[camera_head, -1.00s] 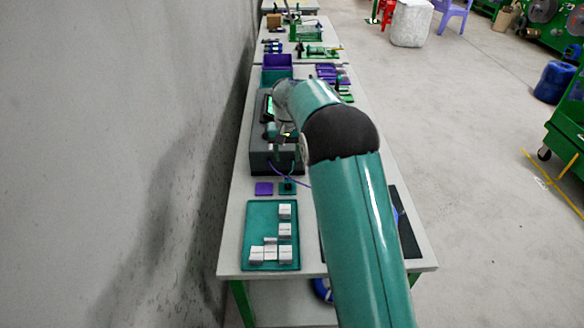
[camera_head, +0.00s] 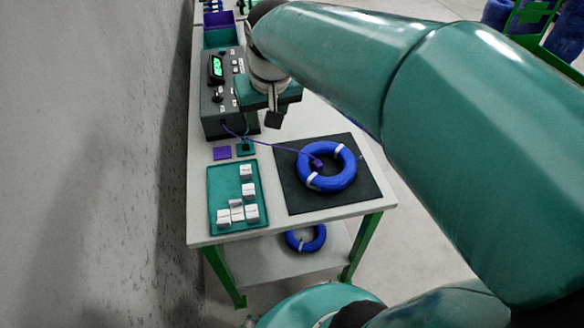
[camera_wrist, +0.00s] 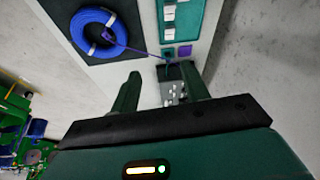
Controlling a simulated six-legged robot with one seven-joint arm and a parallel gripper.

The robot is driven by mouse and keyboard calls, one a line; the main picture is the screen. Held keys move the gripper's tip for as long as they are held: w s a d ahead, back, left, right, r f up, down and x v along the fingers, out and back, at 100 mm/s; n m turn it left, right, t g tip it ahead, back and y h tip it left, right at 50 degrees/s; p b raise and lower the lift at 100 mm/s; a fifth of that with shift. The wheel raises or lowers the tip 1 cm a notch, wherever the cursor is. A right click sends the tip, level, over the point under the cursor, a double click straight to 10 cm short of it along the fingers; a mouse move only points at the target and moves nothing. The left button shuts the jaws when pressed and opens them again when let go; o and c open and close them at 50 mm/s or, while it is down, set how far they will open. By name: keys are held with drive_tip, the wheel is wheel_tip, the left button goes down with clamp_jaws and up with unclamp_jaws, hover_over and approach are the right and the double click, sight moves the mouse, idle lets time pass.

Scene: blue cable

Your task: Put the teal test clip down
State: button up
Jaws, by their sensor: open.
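The teal test clip (camera_head: 245,146) rests on a small teal square pad in front of the grey tester box, in the head view. It also shows in the wrist view (camera_wrist: 168,58), just beyond my fingertips. A cord links it to the tester. My gripper (camera_head: 273,119) hangs above the table to the right of the tester. In the wrist view my gripper (camera_wrist: 164,82) has its two fingers spread, with nothing held between them. A purple clip (camera_head: 317,163) sits at the blue cable coil (camera_head: 345,177), its cord running to the tester.
The tester box (camera_head: 212,122) with a green display stands behind the pads. A purple pad (camera_head: 221,153) lies left of the teal pad. A teal tray (camera_head: 222,193) holds several white blocks. The coil lies on a black mat (camera_head: 300,201). A wall (camera_head: 90,150) borders the left.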

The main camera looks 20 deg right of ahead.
drive_tip(key=s+f+t, duration=0.1)
drive_tip(key=s+f, duration=0.2)
drive_tip(key=s, duration=1)
drive_tip(key=shift+s+n+t, duration=0.35)
drive_tip(key=shift+n+t, duration=0.05)
drive_tip(key=shift+d, duration=0.15)
